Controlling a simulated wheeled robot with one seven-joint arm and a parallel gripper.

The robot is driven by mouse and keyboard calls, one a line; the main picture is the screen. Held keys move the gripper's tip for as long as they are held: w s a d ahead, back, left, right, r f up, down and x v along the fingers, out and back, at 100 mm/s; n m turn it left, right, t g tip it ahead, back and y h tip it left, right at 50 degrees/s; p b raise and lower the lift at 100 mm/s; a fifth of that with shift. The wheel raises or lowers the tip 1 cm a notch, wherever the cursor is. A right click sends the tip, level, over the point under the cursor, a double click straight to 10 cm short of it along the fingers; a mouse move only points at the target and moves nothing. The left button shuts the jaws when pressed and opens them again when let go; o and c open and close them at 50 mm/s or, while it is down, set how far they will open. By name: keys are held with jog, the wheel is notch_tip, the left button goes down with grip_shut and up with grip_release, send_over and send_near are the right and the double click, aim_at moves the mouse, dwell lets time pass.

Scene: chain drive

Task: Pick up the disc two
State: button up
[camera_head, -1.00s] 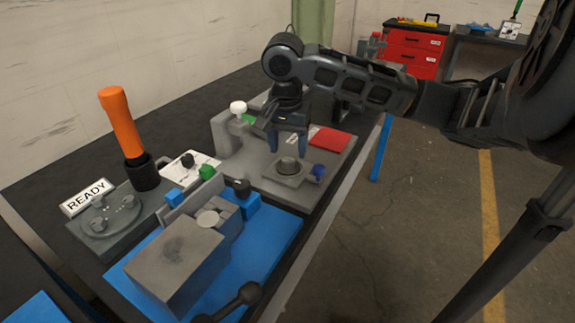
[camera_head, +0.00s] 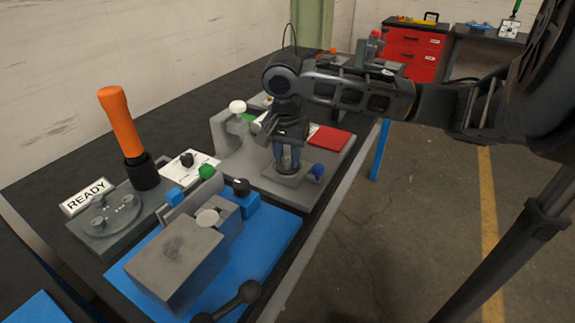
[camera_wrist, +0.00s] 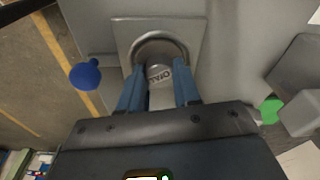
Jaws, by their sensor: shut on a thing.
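Disc two (camera_wrist: 159,82) is a light grey round piece with small dark lettering, seen between my fingers in the wrist view. It is at the round seat of a square grey holder (camera_wrist: 190,32), also seen in the head view (camera_head: 308,180). My gripper (camera_head: 287,166) points down over this holder, its two blue fingers shut on the disc from both sides. In the wrist view my gripper (camera_wrist: 160,84) hides the disc's near part. I cannot tell whether the disc is lifted clear of its seat.
A blue knob (camera_head: 318,170) stands right beside the holder. A red pad (camera_head: 330,138) and a white-topped post (camera_head: 238,107) are on the same grey plate. Nearer are a grey block (camera_head: 175,255) on a blue mat (camera_head: 262,262) and an orange-handled lever (camera_head: 121,122).

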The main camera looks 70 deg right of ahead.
grip_shut()
jog(key=shift+r, duration=0.15)
